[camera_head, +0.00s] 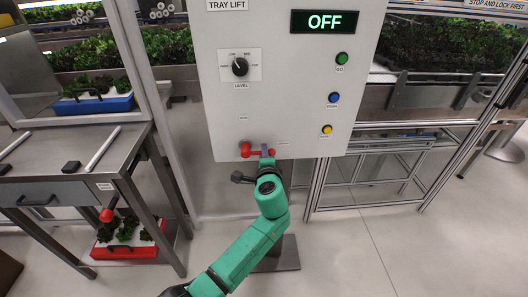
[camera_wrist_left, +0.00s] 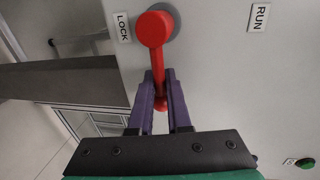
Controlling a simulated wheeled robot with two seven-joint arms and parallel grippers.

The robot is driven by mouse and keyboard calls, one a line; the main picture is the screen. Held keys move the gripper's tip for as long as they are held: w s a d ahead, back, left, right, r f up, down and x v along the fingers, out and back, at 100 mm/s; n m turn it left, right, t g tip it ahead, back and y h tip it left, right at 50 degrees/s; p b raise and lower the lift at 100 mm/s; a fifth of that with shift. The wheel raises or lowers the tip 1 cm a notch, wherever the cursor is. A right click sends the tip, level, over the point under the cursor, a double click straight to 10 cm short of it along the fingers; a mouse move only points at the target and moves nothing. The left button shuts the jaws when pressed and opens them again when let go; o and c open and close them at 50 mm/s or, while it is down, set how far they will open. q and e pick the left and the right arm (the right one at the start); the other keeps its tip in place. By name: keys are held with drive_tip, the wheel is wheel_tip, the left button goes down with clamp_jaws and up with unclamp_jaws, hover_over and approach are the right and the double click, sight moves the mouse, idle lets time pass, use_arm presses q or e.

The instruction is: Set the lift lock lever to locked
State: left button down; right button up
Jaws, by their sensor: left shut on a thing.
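The red lift lock lever (camera_head: 245,150) is low on the front of the grey tray lift panel (camera_head: 290,75). In the left wrist view the lever (camera_wrist_left: 157,75) has a large round red end close beside the LOCK label (camera_wrist_left: 122,27), and its shaft runs down from there. The RUN label (camera_wrist_left: 259,18) is farther off to the right. My left gripper (camera_head: 266,151) is at the lever's right part in the head view. Its purple fingers (camera_wrist_left: 160,98) are shut on the shaft, away from the round end. The fingers partly hide the shaft. My right gripper does not show.
The panel also carries an OFF display (camera_head: 325,21), a black level knob (camera_head: 240,67), and green, blue and yellow buttons (camera_head: 334,98). A metal table (camera_head: 70,155) stands at the left. A metal frame (camera_head: 370,180) is at the right.

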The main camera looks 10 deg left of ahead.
use_arm(q)
drive_tip(key=shift+f, duration=0.1)
drive_tip(key=c, duration=0.9)
unclamp_jaws()
drive_tip(key=shift+s, duration=0.1)
drive_tip(key=b+v, duration=0.1)
drive_tip(key=v, duration=1.3)
drive_tip(key=shift+s+d, duration=0.15)
drive_tip(key=shift+d, duration=0.05)
